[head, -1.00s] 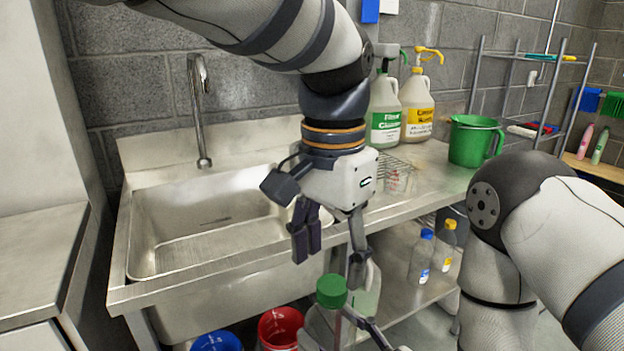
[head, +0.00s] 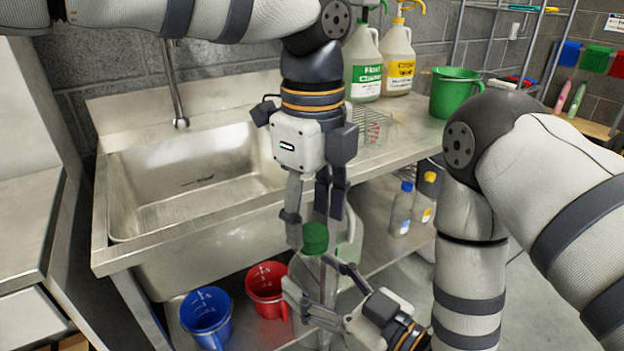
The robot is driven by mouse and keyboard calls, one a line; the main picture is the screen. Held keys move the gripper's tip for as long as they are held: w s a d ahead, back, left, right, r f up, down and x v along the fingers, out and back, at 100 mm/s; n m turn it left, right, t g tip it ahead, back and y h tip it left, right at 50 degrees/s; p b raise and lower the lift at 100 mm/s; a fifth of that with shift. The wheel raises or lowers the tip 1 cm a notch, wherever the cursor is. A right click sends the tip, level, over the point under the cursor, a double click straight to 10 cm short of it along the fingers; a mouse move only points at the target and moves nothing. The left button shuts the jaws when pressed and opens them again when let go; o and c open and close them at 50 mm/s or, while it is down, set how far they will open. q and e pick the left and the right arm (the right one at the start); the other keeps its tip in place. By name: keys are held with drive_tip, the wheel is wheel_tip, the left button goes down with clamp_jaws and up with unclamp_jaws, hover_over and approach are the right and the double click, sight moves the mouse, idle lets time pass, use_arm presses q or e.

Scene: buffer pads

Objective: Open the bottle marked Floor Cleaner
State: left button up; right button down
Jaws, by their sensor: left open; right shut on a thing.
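A clear bottle with a green cap (head: 315,238) is held upright by my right gripper (head: 325,290), whose fingers close around its body in front of the sink unit. No label is readable on this bottle. My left gripper (head: 314,218) points down, open, with its fingers just above and either side of the green cap. I cannot tell whether they touch it.
A jug with a yellow label (head: 399,68), a wire rack (head: 375,128) and a green bucket (head: 452,98) stand on the counter. Small bottles (head: 401,212) stand on the lower shelf. A blue bucket (head: 207,318) and a red bucket (head: 266,288) sit low, near the held bottle.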

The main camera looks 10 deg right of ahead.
use_arm(q)
drive_tip(key=shift+f, duration=1.05)
drive_tip(key=c, duration=1.2)
drive_tip(key=n, duration=2.1)
drive_tip(key=shift+r, duration=0.15)
